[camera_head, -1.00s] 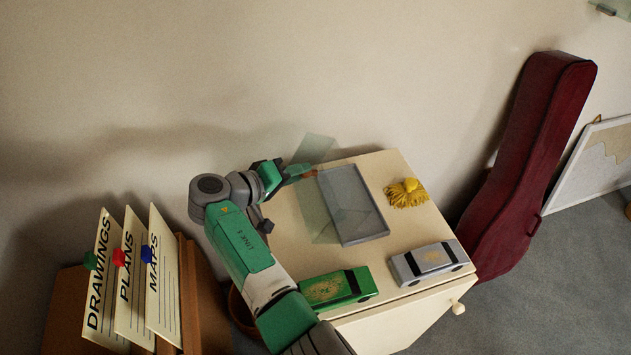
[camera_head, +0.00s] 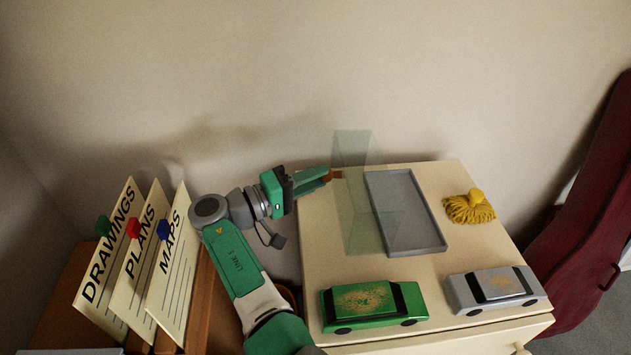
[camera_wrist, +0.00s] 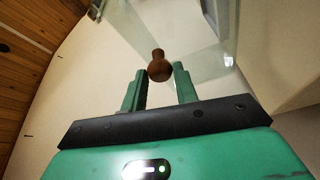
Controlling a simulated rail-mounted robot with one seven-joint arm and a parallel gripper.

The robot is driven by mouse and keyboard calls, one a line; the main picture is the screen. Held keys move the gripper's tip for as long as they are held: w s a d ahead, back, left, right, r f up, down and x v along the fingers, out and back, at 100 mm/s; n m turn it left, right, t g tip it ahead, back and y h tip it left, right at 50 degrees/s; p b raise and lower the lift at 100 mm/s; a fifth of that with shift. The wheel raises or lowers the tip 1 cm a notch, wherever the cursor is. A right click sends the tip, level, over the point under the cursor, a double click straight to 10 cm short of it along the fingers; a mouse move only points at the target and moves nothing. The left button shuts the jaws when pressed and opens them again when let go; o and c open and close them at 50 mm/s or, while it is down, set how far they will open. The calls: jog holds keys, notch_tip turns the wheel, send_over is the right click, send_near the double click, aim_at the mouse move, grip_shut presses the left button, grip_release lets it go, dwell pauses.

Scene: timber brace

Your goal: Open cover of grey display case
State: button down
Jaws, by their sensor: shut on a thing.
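The grey display case (camera_head: 436,238) lies on the cream cabinet top, a shallow tray with its inside exposed. Its clear greenish cover (camera_head: 352,150) stands raised along the case's left side, tilted up and away from the tray. A brown knob (camera_head: 337,174) sits on the cover; it also shows in the wrist view (camera_wrist: 158,66). My gripper (camera_head: 328,175) reaches in from the left and is shut on the knob. In the wrist view its green fingertips (camera_wrist: 160,76) lie on either side of the knob, with the clear panel beyond.
On the cabinet top (camera_head: 318,235) are a green toy car (camera_head: 372,303), a silver toy car (camera_head: 493,287) and a yellow tassel-like bundle (camera_head: 470,207). Labelled cards (camera_head: 168,265) stand at the left. A wall is close behind; a dark red case (camera_head: 590,225) stands at the right.

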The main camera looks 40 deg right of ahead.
jog(key=shift+f, duration=0.15)
jog(key=c, duration=1.1)
grip_release()
jog(key=shift+s+d, duration=0.1)
jog(key=shift+o, duration=0.2)
jog(key=w+a, duration=0.1)
jog(key=a, duration=0.6)
jog(key=shift+a+f, duration=0.15)
jog(key=shift+a, duration=0.25)
jog(key=shift+w, duration=0.1)
